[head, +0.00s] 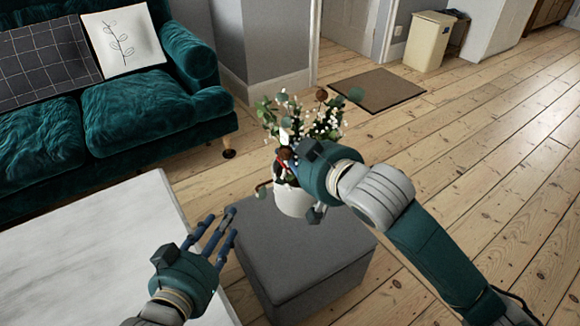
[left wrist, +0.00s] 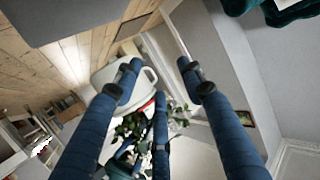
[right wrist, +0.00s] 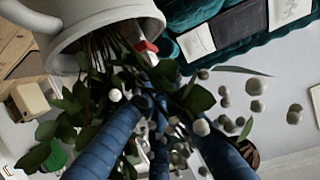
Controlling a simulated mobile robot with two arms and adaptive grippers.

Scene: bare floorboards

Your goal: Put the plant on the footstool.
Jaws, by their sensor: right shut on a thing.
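The plant (head: 300,118) has green leaves, white blooms and brown heads in a white pot (head: 292,202). My right gripper (head: 292,172) is shut on the plant among its stems, above the pot's rim; the right wrist view shows its blue fingers (right wrist: 155,85) in the leaves beside the pot (right wrist: 105,22). The pot appears over the back part of the grey footstool (head: 310,245); I cannot tell whether it touches the top. My left gripper (head: 218,238) is open and empty at the footstool's left edge. The pot also shows beyond its fingers in the left wrist view (left wrist: 106,72).
A pale table (head: 95,245) stands at the lower left, close to the footstool. A green sofa (head: 135,110) with cushions is behind it. A brown doormat (head: 375,90) and a cream bin (head: 428,40) are farther back. The floorboards at right are clear.

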